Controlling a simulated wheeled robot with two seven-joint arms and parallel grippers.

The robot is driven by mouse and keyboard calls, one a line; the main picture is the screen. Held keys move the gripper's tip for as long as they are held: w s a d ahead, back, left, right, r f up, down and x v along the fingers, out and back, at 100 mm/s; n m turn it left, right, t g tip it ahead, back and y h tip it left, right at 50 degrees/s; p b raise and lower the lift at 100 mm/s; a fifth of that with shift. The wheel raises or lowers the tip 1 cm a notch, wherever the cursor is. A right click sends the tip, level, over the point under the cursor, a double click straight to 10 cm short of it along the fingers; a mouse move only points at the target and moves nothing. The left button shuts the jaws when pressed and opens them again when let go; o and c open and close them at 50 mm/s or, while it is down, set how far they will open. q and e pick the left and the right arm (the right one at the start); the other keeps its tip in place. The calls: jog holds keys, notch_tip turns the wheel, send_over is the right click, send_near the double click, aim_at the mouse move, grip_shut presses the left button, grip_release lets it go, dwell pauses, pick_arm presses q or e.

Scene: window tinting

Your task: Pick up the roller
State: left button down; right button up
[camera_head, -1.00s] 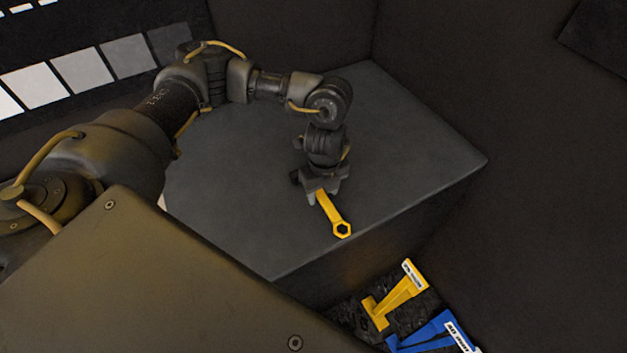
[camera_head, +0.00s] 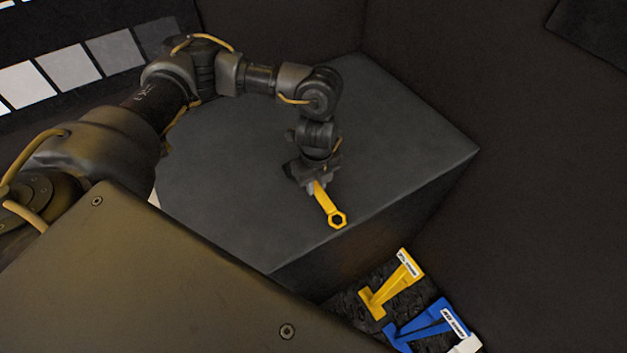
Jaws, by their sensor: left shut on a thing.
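My left gripper (camera_head: 313,186) is shut on a yellow tool (camera_head: 329,206) over the grey box top. The tool has a flat handle and a ring end with a hexagonal hole, which points toward the box's front edge. Its other end is hidden in the jaws. I cannot tell whether it touches the surface. No thing in view is clearly a roller. My right gripper is not in view.
The grey box (camera_head: 230,190) has a mostly bare top. Below its front edge, a yellow tool (camera_head: 393,285) and a blue tool (camera_head: 428,325), both with white labels, lie on a dark surface. Several grey shade samples (camera_head: 70,68) line the upper left.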

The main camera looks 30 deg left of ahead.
pick_arm(q)
notch_tip(320, 180, up, 3)
jog(key=shift+w+f+b, duration=0.1)
jog(key=shift+b, duration=0.25)
jog(key=s+d+r+p, duration=0.3)
jog(key=s+r+p, duration=0.6)
jog(key=s, duration=0.5)
jog(key=shift+r, duration=0.5)
jog(key=shift+w, duration=0.1)
